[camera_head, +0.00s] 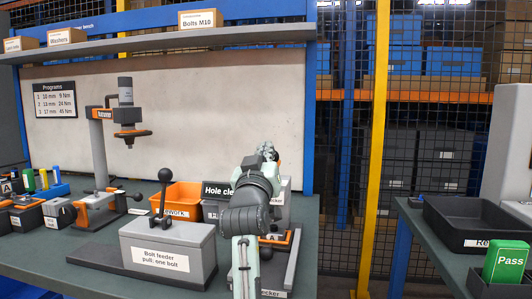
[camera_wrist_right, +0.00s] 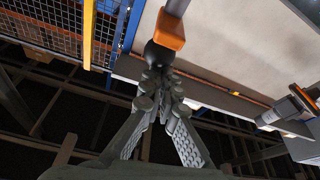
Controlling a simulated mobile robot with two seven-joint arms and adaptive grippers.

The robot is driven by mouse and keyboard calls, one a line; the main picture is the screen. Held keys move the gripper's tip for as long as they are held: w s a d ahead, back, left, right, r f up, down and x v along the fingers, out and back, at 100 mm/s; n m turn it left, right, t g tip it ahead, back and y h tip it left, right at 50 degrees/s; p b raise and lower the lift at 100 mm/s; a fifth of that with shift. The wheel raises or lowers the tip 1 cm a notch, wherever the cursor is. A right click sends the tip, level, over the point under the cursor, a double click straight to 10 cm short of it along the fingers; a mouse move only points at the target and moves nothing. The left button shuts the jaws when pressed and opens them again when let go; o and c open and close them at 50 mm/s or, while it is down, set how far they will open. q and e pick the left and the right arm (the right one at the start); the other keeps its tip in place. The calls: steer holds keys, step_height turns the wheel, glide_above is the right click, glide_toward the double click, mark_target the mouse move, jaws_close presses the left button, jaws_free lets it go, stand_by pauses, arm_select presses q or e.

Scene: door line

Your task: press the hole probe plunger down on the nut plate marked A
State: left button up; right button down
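My right gripper (camera_head: 265,150) is raised at the checker's upper part. In the wrist view its fingers (camera_wrist_right: 158,76) come together at the tips, just below a dark round knob (camera_wrist_right: 155,53) under an orange block (camera_wrist_right: 171,29). Whether the tips touch the knob is unclear. My left gripper is out of view.
A grey bolt feeder (camera_head: 168,250) with a black lever stands left of my arm. An orange rework bin (camera_head: 181,198) and a screwdriver stand (camera_head: 97,150) are behind it. A side table with a black tray (camera_head: 476,222) and green Pass box (camera_head: 506,262) is at right.

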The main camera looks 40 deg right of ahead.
arm_select(q)
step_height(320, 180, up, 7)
steer(key=b, duration=0.3)
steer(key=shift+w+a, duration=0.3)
arm_select(e)
steer(key=r+v, duration=0.1)
steer(key=v, duration=0.8)
steer(key=shift+s+a, duration=0.25)
steer(key=shift+a, duration=0.15)
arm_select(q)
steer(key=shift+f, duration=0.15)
arm_select(e)
steer(key=shift+f, duration=0.1)
